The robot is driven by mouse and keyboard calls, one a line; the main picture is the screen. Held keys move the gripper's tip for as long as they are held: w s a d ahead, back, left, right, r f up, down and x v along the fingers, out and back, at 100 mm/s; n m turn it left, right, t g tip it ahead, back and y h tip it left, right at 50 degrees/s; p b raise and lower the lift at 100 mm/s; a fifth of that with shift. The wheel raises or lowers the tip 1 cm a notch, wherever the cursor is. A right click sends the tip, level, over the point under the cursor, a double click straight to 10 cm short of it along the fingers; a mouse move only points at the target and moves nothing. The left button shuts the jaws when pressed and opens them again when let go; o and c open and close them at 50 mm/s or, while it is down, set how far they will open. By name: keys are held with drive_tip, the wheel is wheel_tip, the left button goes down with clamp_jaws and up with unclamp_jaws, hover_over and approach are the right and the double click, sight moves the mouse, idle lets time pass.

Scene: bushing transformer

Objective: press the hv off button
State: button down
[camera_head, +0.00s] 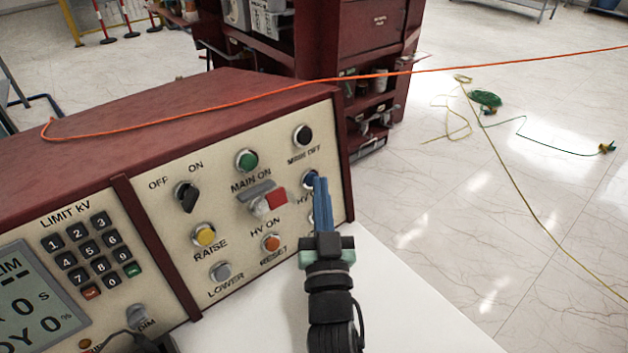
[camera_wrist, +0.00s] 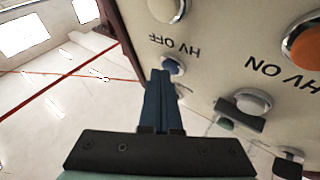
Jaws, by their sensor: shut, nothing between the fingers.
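The HV OFF button (camera_head: 308,180) is a small dark blue round button on the right side of the cream control panel, with its partly hidden label just below it. In the wrist view, where the panel is upside down, the button (camera_wrist: 175,67) sits by the "HV OFF" lettering. My gripper (camera_head: 319,180) is shut and empty, with its blue fingertips at the button and covering part of it. In the wrist view the fingertips (camera_wrist: 161,74) overlap the button's left edge. I cannot tell whether they touch it or whether it is pushed in.
Nearby are the HV ON control (camera_head: 268,204), black button (camera_head: 302,135), green MAIN ON button (camera_head: 247,161) and orange RESET button (camera_head: 271,243). A light button partly shows behind my fingers. A white tabletop (camera_head: 400,310) lies in front. An orange cable (camera_head: 200,113) crosses the console top.

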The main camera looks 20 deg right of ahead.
idle(0.5)
drive_tip(key=shift+s+d+r+p, duration=0.1)
drive_tip(key=shift+s+d+p, duration=0.15)
drive_tip(key=shift+s+p, duration=0.65)
drive_tip(key=shift+w, duration=0.15)
drive_tip(key=shift+s+d+r+p, duration=0.2)
drive_tip(key=shift+s+d+p, duration=0.1)
drive_tip(key=shift+s+p, duration=0.5)
drive_tip(key=shift+s+d+r+p, duration=0.25)
drive_tip(key=shift+s+p, duration=0.5)
drive_tip(key=shift+p, duration=0.2)
drive_tip(key=shift+s+d+r+p, duration=0.2)
drive_tip(key=shift+s+d+p, duration=0.1)
drive_tip(key=shift+s+p, duration=0.5)
drive_tip(key=shift+w, duration=0.1)
